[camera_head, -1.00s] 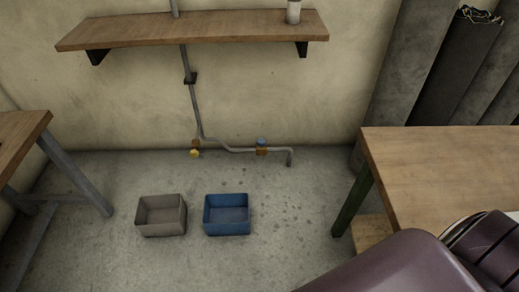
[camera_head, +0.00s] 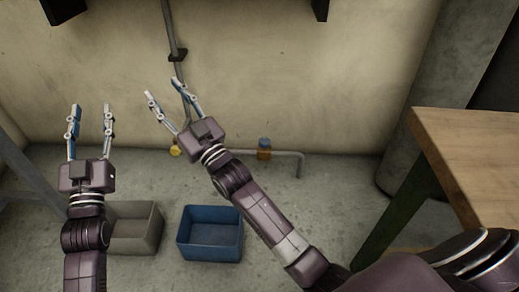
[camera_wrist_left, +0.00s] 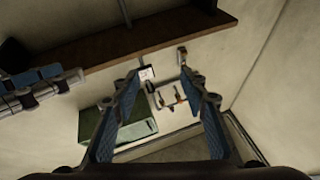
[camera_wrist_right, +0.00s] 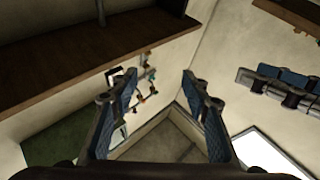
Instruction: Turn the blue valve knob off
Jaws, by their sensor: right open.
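The blue valve knob (camera_head: 263,142) sits on a brass valve body on the grey pipe low on the wall, right of centre in the head view. A yellow knob (camera_head: 176,151) is on the same pipe further left, close to my right gripper's wrist. My right gripper (camera_head: 164,90) is open and empty, up and to the left of the blue knob and apart from it. My left gripper (camera_head: 91,107) is open and empty, further left. In both wrist views small valve parts show between the fingers, too small to tell the knob's position.
A grey bin (camera_head: 150,232) and a blue bin (camera_head: 209,250) stand on the floor, the grey one partly behind my left arm. A wooden table (camera_head: 470,150) stands at right. A shelf (camera_wrist_left: 165,36) is above the pipe.

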